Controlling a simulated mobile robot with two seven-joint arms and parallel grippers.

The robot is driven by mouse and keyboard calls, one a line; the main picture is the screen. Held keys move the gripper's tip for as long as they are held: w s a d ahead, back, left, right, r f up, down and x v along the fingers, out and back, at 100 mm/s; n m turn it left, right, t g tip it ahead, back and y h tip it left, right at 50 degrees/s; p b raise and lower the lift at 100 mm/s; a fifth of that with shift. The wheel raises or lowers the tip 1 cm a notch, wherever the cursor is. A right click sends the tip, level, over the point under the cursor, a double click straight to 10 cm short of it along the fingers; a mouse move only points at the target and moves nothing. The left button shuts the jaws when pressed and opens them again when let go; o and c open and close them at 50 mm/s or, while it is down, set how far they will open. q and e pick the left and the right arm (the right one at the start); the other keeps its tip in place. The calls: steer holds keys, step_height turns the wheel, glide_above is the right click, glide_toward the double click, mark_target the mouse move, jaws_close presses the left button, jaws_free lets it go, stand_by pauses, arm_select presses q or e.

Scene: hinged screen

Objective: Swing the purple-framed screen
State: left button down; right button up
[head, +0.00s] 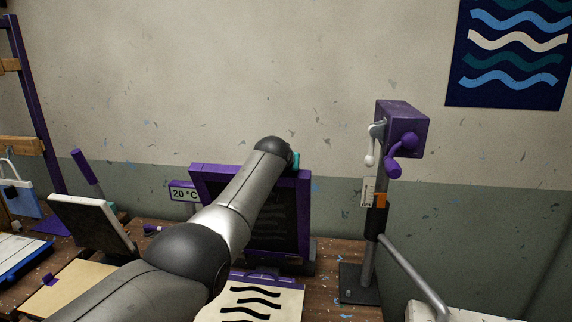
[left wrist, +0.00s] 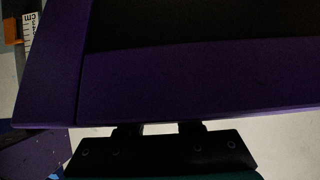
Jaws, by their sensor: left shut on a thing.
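The purple-framed screen (head: 303,205) stands nearly upright on the bench, with a dark panel inside its frame. My left arm crosses in front of it and hides much of its left and middle. My left gripper (head: 296,160) is at the frame's upper right edge, mostly hidden behind my own wrist. In the left wrist view the purple frame (left wrist: 190,85) fills most of the picture. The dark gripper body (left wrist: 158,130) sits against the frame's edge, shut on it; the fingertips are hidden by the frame. My right gripper is not in view.
A purple crank box on a post (head: 404,125) stands to the right of the screen. A sheet with black wavy stripes (head: 255,300) lies in front. The wall is close behind.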

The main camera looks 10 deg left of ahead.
arm_select(q)
steer(key=shift+s+f, duration=0.1)
steer(key=shift+f, duration=0.55)
steer(key=c, duration=0.6)
jaws_free()
steer(key=shift+r, duration=0.25)
steer(key=b+v, duration=0.1)
steer(key=v, duration=1.4)
steer(key=shift+r, duration=0.35)
steer(key=shift+f, duration=0.1)
